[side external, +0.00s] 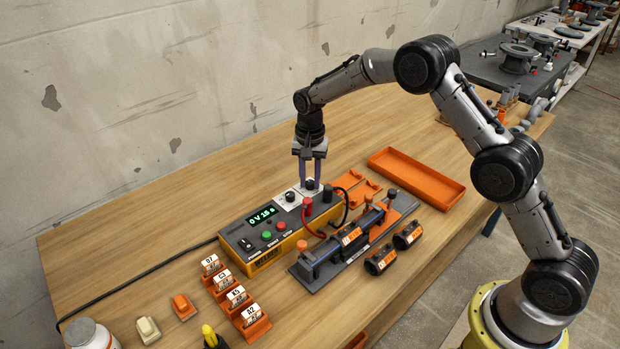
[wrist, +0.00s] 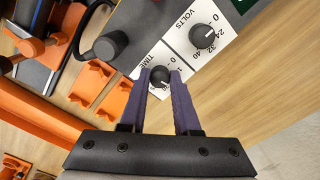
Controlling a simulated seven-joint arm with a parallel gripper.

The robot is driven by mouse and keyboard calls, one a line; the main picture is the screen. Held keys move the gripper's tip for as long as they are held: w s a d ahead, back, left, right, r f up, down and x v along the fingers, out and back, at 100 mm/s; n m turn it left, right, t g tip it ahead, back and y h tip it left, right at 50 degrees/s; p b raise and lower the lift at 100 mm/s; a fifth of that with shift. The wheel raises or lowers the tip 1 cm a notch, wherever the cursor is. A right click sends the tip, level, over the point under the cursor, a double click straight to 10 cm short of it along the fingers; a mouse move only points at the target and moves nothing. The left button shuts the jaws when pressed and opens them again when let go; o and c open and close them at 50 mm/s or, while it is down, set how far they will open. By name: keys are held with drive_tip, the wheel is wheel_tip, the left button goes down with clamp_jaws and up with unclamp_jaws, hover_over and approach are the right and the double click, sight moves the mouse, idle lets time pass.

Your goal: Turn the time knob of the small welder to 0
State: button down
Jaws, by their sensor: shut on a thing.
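The small welder (side external: 262,232) is a yellow and dark grey box on the bench, its green display reading what looks like "0 V 18 s". In the wrist view its time knob (wrist: 160,77) is a black dial on a white plate marked TIME. My gripper (wrist: 160,74) reaches down over the panel with its two purple fingers on either side of this knob, shut on it. My gripper also shows in the side view (side external: 310,186), where the fingers partly hide the knob. The volts knob (wrist: 204,36) sits beside it, with its pointer near 0.
Red and black cables run from the welder to a pipe clamp fixture (side external: 330,262). An empty orange tray (side external: 416,178) lies to the right. Orange tag holders (side external: 228,284) stand at the front. Bare bench (side external: 150,225) lies to the left of the welder.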

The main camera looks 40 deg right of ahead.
drive_tip(key=n, duration=1.2)
drive_tip(key=shift+d+n, duration=0.1)
drive_tip(key=shift+n, duration=1.7)
drive_tip(key=c, duration=0.6)
unclamp_jaws()
drive_tip(key=shift+c, duration=0.2)
